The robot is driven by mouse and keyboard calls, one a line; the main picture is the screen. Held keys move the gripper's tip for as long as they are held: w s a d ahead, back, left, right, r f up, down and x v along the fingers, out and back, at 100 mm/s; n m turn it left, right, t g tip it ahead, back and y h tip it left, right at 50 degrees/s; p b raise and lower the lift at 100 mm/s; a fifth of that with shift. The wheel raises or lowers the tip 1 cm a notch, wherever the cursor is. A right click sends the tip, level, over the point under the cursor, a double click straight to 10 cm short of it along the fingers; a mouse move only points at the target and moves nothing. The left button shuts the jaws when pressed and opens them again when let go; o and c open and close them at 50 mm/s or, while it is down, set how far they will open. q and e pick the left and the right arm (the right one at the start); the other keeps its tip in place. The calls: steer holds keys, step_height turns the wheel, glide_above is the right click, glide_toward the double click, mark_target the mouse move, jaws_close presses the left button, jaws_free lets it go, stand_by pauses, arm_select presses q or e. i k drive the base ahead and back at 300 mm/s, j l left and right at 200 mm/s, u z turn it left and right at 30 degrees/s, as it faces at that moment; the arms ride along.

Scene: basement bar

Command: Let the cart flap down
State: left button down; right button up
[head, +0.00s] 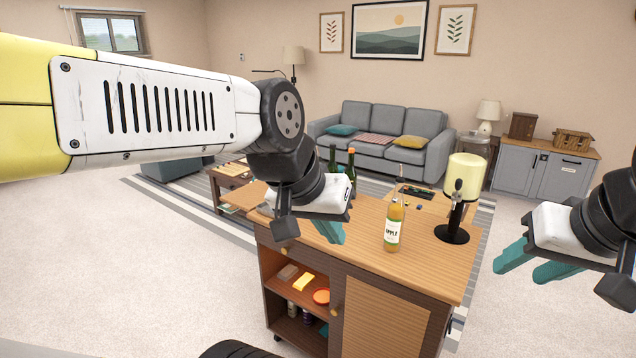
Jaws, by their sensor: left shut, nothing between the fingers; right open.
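My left gripper (330,232) is shut and empty, over the left part of the cart top, fingers pointing down. Whether it touches the top is unclear. My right gripper (528,264) is open and empty, to the right of the cart and apart from it.
On the cart top stand an apple-labelled bottle (393,226), a cream tap tower (465,178) on a black base, and dark green bottles (351,165) behind my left gripper. The shelves hold small items. A grey sofa (385,138) is behind. Carpet at the right is clear.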

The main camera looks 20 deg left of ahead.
mark_target(246, 197)
steer(key=i+j, duration=0.2)
steer(key=j, duration=0.15)
steer(key=i+j+z, duration=0.1)
steer(key=j, duration=0.25)
steer(key=i+j, duration=0.25)
steer(key=j, duration=0.15)
steer(key=i+j+z, duration=0.1)
steer(key=j, duration=0.25)
steer(key=i+j, duration=0.25)
steer(key=j, duration=0.15)
steer(key=i+j, duration=0.2)
steer(key=j, duration=0.2)
steer(key=i+j+z, duration=0.1)
steer(key=j, duration=0.3)
steer(key=i+j, duration=0.2)
steer(key=j, duration=0.2)
steer(key=z, duration=0.05)
